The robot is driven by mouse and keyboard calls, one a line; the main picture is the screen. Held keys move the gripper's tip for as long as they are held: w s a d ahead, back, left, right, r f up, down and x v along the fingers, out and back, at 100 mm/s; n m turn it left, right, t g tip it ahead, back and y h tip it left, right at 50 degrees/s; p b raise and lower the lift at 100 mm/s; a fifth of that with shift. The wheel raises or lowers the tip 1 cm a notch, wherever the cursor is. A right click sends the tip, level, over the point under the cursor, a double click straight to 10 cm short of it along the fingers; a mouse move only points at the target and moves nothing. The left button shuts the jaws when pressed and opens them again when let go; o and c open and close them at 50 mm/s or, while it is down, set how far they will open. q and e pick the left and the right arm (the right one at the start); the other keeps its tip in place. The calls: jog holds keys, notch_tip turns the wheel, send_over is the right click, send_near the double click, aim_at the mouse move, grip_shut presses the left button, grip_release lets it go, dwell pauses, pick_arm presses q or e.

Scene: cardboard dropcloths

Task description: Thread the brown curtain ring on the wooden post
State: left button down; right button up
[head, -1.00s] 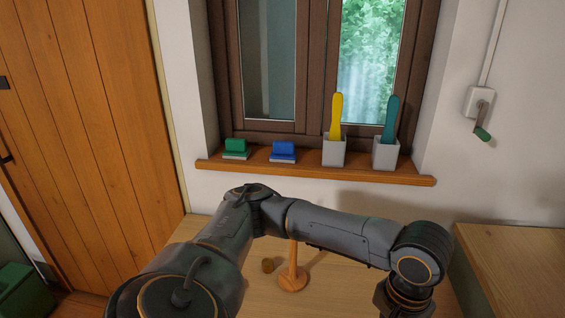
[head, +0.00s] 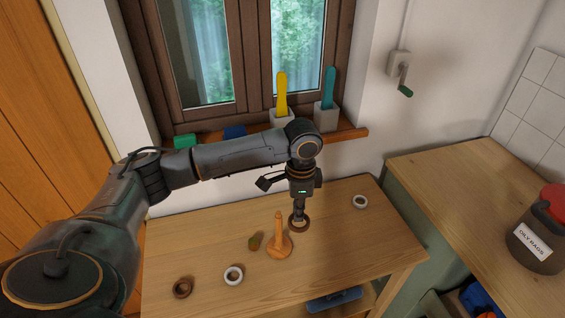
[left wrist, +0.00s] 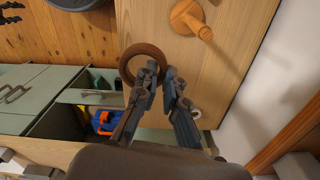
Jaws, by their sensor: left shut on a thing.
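The wooden post (head: 278,237) stands upright on its round base on the light wooden table; it also shows at the top of the left wrist view (left wrist: 190,15), with nothing around it. My left gripper (head: 299,214) points down just right of the post. It is shut on the rim of a brown ring (head: 300,226), which shows larger in the left wrist view (left wrist: 128,62). The ring is beside the post, apart from it; whether it touches the table I cannot tell. Another, darker brown ring (head: 182,288) lies at the table's front left. My right gripper is out of view.
One white ring (head: 234,275) lies left of the post, another (head: 360,202) at the back right. The windowsill (head: 345,136) holds pots behind. A second worktop (head: 455,185) with a bin (head: 535,240) is right.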

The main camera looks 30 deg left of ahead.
pick_arm(q)
jog(key=w+a+r+m+p, duration=0.2)
jog(key=w+a+m+p, duration=0.1)
jog(key=a+m+p, duration=0.3)
jog(key=shift+w+a+r, duration=0.2)
jog(key=shift+w+a, duration=0.1)
jog(key=shift+a, duration=0.45)
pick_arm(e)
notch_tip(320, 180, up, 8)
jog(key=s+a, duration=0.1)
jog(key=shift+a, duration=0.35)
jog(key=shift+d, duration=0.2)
